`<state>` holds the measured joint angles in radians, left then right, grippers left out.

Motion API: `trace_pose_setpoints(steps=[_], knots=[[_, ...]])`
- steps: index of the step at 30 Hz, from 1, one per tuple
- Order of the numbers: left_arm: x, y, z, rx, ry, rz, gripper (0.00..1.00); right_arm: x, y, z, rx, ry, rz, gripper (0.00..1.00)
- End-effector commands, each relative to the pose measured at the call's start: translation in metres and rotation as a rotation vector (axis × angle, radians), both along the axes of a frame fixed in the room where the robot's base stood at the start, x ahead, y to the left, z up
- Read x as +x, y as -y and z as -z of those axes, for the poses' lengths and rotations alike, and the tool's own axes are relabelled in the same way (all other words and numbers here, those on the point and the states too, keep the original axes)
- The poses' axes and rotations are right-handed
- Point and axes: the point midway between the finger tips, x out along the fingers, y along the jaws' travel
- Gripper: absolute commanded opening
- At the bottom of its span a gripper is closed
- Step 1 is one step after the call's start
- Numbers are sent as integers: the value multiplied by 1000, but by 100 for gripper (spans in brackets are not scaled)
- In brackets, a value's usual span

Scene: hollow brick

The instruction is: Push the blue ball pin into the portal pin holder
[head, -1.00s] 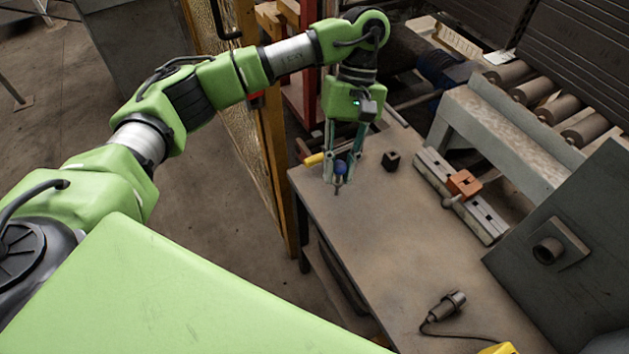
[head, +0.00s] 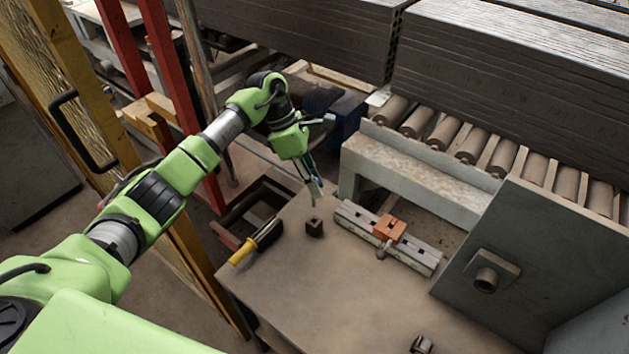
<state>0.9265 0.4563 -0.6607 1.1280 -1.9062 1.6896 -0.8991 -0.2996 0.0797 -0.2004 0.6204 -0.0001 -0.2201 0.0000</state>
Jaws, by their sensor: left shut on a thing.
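My left gripper (head: 315,190) is shut on the blue ball pin, of which only a hint of blue (head: 314,183) shows between the fingers. The gripper points down near the back of the table, just behind a small dark block (head: 315,228) in this view. A long grey rail (head: 355,217) with an orange block (head: 390,229) and a round knob lies to the right of the gripper. I cannot tell for sure which of these is the portal pin holder. My right gripper is not in view.
A yellow-handled tool (head: 242,252) lies at the table's left edge. A grey panel with a pipe stub (head: 487,280) stands at the right, and a roller conveyor (head: 447,134) runs behind. The middle of the tabletop (head: 320,290) is clear.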

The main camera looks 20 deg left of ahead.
Motion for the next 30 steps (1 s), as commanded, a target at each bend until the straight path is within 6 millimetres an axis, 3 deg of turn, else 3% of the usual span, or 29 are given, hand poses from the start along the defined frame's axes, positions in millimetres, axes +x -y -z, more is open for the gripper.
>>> trace_pose_setpoints(steps=[15, 30], knots=[[0, 1, 51, -2, 0, 3, 0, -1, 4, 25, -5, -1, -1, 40], [0, 0, 52, 1, 1, 3, 0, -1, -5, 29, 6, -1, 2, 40]])
